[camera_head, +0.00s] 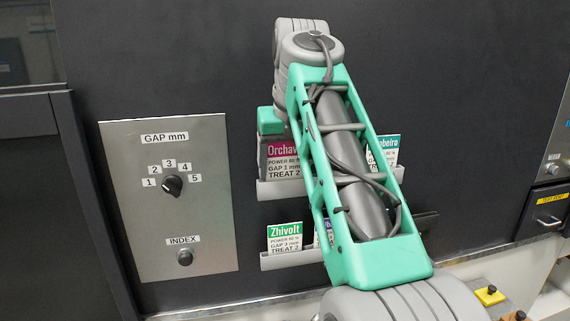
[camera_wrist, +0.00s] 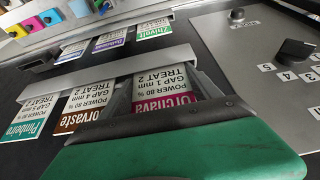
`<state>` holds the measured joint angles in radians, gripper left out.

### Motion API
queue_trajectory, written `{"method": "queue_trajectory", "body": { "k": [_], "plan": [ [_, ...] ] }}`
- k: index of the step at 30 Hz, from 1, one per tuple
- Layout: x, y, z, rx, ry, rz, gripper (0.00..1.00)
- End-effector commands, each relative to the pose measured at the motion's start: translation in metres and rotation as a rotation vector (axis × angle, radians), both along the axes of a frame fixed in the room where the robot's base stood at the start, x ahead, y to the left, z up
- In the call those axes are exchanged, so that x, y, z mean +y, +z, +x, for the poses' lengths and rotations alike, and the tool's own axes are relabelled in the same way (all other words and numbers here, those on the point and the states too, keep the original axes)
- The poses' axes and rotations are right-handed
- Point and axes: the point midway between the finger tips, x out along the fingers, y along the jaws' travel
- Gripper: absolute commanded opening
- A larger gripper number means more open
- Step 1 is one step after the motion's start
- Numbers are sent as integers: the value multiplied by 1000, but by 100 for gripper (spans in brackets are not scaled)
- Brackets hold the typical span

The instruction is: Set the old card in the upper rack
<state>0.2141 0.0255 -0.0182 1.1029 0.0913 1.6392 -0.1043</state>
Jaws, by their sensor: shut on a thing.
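The Orchava card, with a magenta header, stands at the left end of the upper rack (camera_head: 315,184) in the head view (camera_head: 283,158). It shows upside down in the wrist view (camera_wrist: 165,92). My gripper (camera_wrist: 135,118) is shut at the header end of this card.
A lower rack (camera_head: 290,260) holds the green-headed Zhivolt card (camera_head: 285,236) and others, partly hidden by my arm. A metal panel (camera_head: 205,215) with a gap dial (camera_head: 172,185) and an index button (camera_head: 184,257) is on the left. A yellow button (camera_head: 489,295) is at lower right.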

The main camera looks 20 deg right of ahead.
Motion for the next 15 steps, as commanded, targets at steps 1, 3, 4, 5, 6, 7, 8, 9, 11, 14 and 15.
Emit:
{"method": "queue_trajectory", "body": {
  "k": [1, 3, 4, 5, 6, 7, 8, 9, 11, 14, 15],
  "plan": [
    [0, -2, 0, 0, 0, 0, 27],
    [0, -2, 0, 0, 0, 0, 73],
    [0, -2, 0, 0, 0, 0, 75],
    [0, -2, 0, 0, 0, 0, 78],
    [0, -2, 0, 0, 0, 0, 81],
    [0, -2, 0, 0, 0, 0, 83],
    [0, -2, 0, 0, 0, 0, 86],
    [0, -2, 0, 0, 0, 0, 89],
    [0, -2, 0, 0, 0, 0, 94],
    [0, -2, 0, 0, 1, 1, 97],
    [1, -2, 0, 0, 2, 0, 97]
  ]
}}
